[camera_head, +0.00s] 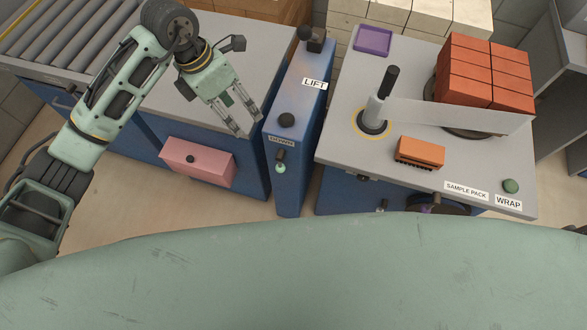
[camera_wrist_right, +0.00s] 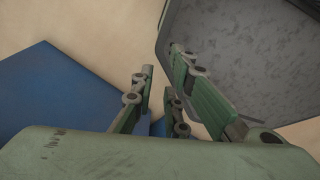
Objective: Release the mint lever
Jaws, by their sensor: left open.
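The mint lever (camera_head: 281,167) hangs on the front of the blue post marked LIFT, below a small label; its tip is mint and its upper part dark. My left gripper (camera_head: 248,125) is open and empty. In the picture it lies up and left of the lever, over the grey table top beside the post, and is apart from the lever. My right gripper (camera_wrist_right: 161,58) shows only in the right wrist view, its fingers apart with nothing between them.
The LIFT post (camera_head: 297,125) has a dark knob on top. A pink box (camera_head: 198,162) sticks out of the blue cabinet at the left. On the right table are red bricks (camera_head: 484,75), an orange brush-like block (camera_head: 419,152), a purple tray (camera_head: 373,41) and a wrap post (camera_head: 378,107).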

